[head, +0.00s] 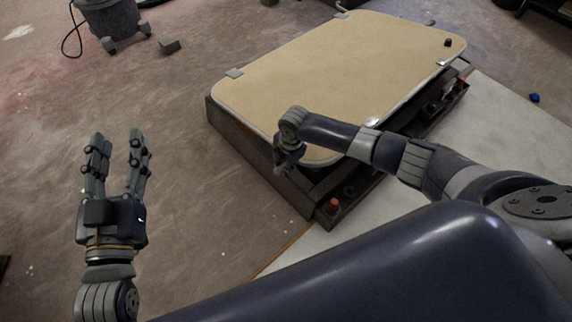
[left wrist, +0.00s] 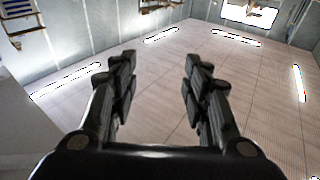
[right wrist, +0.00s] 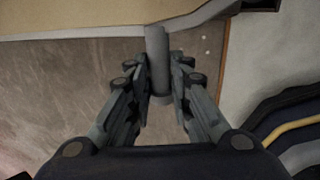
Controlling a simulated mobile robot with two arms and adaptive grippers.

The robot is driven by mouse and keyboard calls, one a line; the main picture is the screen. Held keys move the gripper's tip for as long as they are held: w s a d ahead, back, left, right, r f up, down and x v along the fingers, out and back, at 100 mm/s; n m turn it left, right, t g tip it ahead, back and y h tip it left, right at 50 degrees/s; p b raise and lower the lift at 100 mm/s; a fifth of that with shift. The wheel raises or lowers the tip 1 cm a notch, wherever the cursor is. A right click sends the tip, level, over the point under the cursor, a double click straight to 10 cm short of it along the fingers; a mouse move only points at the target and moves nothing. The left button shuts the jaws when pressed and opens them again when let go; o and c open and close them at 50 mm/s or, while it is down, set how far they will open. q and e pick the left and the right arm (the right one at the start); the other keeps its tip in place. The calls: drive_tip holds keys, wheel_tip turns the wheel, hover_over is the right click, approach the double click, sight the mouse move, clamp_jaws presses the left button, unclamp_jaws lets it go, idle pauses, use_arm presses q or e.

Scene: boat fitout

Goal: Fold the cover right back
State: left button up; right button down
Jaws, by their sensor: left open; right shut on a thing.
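The cover (head: 340,70) is a tan panel with rounded corners and a pale rim, lying over a dark box-like frame (head: 255,147) in the head view. My right gripper (head: 287,168) is at the cover's near edge. In the right wrist view its fingers are shut on a grey cylindrical handle (right wrist: 158,62) at the edge of the cover (right wrist: 75,18). My left gripper (head: 117,140) is open and empty, raised over the floor left of the frame. In the left wrist view its fingers (left wrist: 160,75) are apart with nothing between them.
A grey bucket-like machine on castors (head: 110,20) stands at the back left, with a small dark block (head: 169,46) near it. Orange-topped fittings (head: 333,204) sit along the frame's right side. A small blue item (head: 534,98) lies at the right. The floor left of the frame is clear.

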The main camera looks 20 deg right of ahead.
use_arm(q)
drive_tip(key=s+a+f+g+y+p, duration=0.1)
drive_tip(key=s+f+g, duration=0.1)
drive_tip(key=f+g, duration=0.3)
drive_tip(key=s+a+f+g+y+p, duration=0.2)
drive_tip(key=f+g, duration=0.1)
drive_tip(key=f, duration=0.5)
drive_tip(key=s+a+f+g+y+p, duration=0.1)
drive_tip(key=s+a+f+g+p, duration=0.2)
drive_tip(key=s, duration=0.4)
drive_tip(key=s+a+f+g+y+p, duration=0.1)
drive_tip(key=s+f+g+p, duration=0.1)
drive_tip(key=s+g, duration=0.35)
drive_tip(key=s+p+x, duration=0.1)
drive_tip(key=x, duration=0.6)
drive_tip(key=shift+s+f+n+t, duration=0.25)
drive_tip(key=shift+f+n+t, duration=0.1)
drive_tip(key=shift+f+n, duration=0.05)
use_arm(e)
drive_tip(key=w+a+r, duration=0.1)
drive_tip(key=w+r, duration=0.3)
drive_tip(key=r, duration=0.4)
drive_tip(key=w+a+r, duration=0.2)
drive_tip(key=w+r, duration=0.2)
drive_tip(key=r, duration=0.4)
drive_tip(key=w+a+r, duration=0.1)
drive_tip(key=w+r, duration=0.3)
drive_tip(key=r, duration=0.5)
drive_tip(key=shift+a, duration=0.4)
